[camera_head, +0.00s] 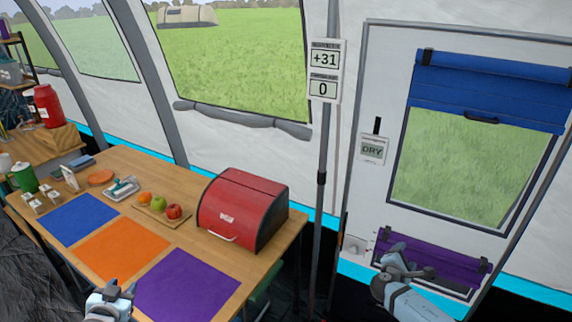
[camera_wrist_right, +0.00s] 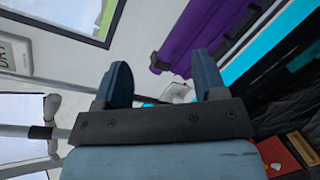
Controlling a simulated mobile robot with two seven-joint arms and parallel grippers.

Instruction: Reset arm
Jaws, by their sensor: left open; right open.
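My left gripper (camera_head: 112,292) shows at the bottom edge of the head view, over the near edge of the table (camera_head: 292,238) and beside the purple mat. It is open and I see nothing in it. My right gripper (camera_head: 402,262) is in the lower right of the head view, off the table, in front of the tent wall and its rolled purple blind. In the right wrist view its two fingers (camera_wrist_right: 163,82) stand apart with nothing between them. Most of my left arm is out of view.
Blue (camera_head: 83,218), orange (camera_head: 122,250) and purple (camera_head: 186,285) mats lie on the table. A red bread box (camera_head: 243,207) stands at its right end. A board (camera_head: 150,210) with fruit lies behind the mats. A grey pole (camera_head: 318,210) stands right of the table.

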